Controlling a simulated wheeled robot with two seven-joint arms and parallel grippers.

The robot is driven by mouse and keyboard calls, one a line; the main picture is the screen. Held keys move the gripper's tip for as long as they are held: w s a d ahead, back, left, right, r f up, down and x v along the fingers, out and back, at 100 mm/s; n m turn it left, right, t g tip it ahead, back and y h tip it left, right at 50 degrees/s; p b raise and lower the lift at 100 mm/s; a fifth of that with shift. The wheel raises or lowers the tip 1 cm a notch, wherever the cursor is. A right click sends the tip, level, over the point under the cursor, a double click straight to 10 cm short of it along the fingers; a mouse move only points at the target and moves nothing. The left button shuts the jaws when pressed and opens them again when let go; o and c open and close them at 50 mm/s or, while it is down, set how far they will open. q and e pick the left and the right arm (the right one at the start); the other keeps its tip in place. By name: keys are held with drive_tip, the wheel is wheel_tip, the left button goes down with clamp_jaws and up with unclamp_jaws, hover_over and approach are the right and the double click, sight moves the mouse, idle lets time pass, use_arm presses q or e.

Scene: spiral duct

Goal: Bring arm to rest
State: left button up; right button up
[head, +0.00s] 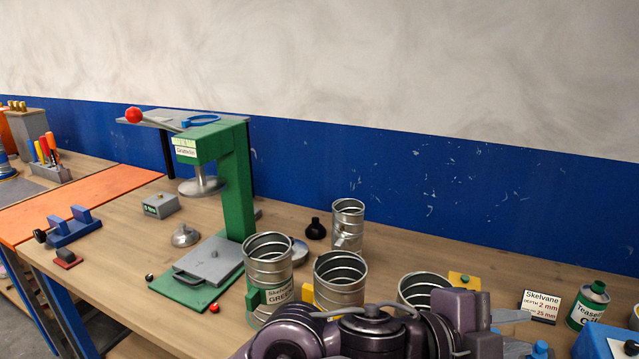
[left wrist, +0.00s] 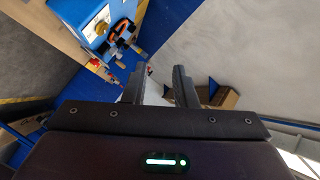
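My left arm (head: 375,330), dark purple, crosses the bottom of the head view above the front of the workbench. My left gripper (head: 524,332) points right, near the bench's right part, with its two grey fingers apart. In the left wrist view the gripper (left wrist: 160,76) also shows two dark fingers apart, with nothing clearly held between them. The arm hides the lower parts of some duct pieces and the bench's front edge. My right gripper is in neither view.
Spiral duct pieces (head: 341,280) stand close behind my left arm. A green press (head: 236,185) stands left of them. A label card (head: 541,305), a green can (head: 588,306) and a blue object (head: 600,345) are near the gripper. A blue machine (left wrist: 98,28) shows in the wrist view.

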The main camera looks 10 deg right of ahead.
use_arm(q)
drive_tip(key=w+a+f+n+t+y, duration=0.2)
drive_tip(key=w+a+f+n+t, duration=0.1)
drive_tip(key=w+a+n+t, duration=0.65)
drive_tip(key=w+a+f+n+y, duration=0.2)
drive_tip(key=a+f+n+y, duration=0.25)
drive_tip(key=a, duration=0.35)
drive_tip(key=w+a+f+n+y, duration=0.25)
drive_tip(key=a+f+n, duration=0.3)
drive_tip(key=a, duration=0.35)
drive_tip(key=s+a+f+n+g+y, duration=0.3)
drive_tip(key=s+a+f, duration=0.45)
drive_tip(key=a, duration=0.25)
drive_tip(key=s+a+f+n+g+y, duration=0.35)
drive_tip(key=s+a+f, duration=0.4)
drive_tip(key=a, duration=0.35)
wheel_tip(320, 180, down, 30)
drive_tip(key=s+g, duration=0.2)
drive_tip(key=s, duration=0.1)
drive_tip(key=s+a+f, duration=0.2)
drive_tip(key=s+f, duration=0.7)
drive_tip(key=s+a+f+g, duration=0.1)
drive_tip(key=s+f, duration=0.8)
drive_tip(key=s, duration=0.1)
drive_tip(key=shift+s+a+f, duration=0.15)
drive_tip(key=shift+s+a, duration=0.15)
drive_tip(key=shift+a, duration=0.05)
